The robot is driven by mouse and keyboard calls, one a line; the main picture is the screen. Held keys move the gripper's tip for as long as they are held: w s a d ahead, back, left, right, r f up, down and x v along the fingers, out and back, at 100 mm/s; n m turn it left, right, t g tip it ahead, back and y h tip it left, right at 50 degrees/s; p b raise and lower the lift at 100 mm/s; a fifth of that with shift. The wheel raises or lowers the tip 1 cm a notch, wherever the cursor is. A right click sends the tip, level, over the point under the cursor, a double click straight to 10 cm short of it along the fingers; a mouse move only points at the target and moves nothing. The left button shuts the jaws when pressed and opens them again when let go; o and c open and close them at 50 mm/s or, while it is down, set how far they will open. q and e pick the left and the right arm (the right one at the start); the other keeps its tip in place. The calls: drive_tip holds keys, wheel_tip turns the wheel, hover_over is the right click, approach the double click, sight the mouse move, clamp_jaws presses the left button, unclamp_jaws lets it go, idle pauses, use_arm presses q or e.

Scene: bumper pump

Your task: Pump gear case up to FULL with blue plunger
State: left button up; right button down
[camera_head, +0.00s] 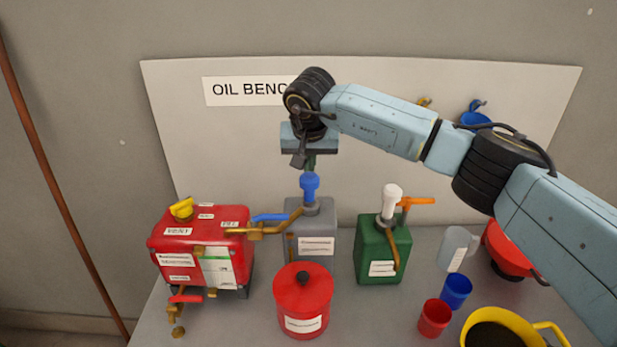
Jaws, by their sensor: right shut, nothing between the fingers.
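The blue plunger (310,187) stands upright on top of the grey jug (327,226) at the middle of the bench. My right gripper (309,165) points down directly above the plunger, its fingers shut and empty, close to the plunger's top; I cannot tell whether they touch. The red gear case (202,240) stands to the left, with a yellow cap on top and a white-and-green gauge panel (218,268) on its front. The level in the gauge is too small to read. A brass spout (268,231) runs from the jug's pump to the case. My left gripper is not in view.
A green jug (380,250) with a white plunger (391,200) and orange spout stands right of the grey jug. A red can (302,300) stands in front. Red and blue cups (434,318), a yellow drain pan (508,325) and a grey pitcher (456,248) crowd the right.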

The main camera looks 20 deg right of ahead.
sight(310, 177)
drive_tip(key=shift+s+f+b, duration=0.1)
drive_tip(key=shift+f+b, duration=1.1)
drive_tip(key=shift+f, duration=1.05)
drive_tip(key=shift+r, duration=0.1)
drive_tip(key=shift+r+p, duration=1)
drive_tip(key=shift+r, duration=0.6)
drive_tip(key=shift+r+p, duration=0.65)
drive_tip(key=shift+r, duration=0.35)
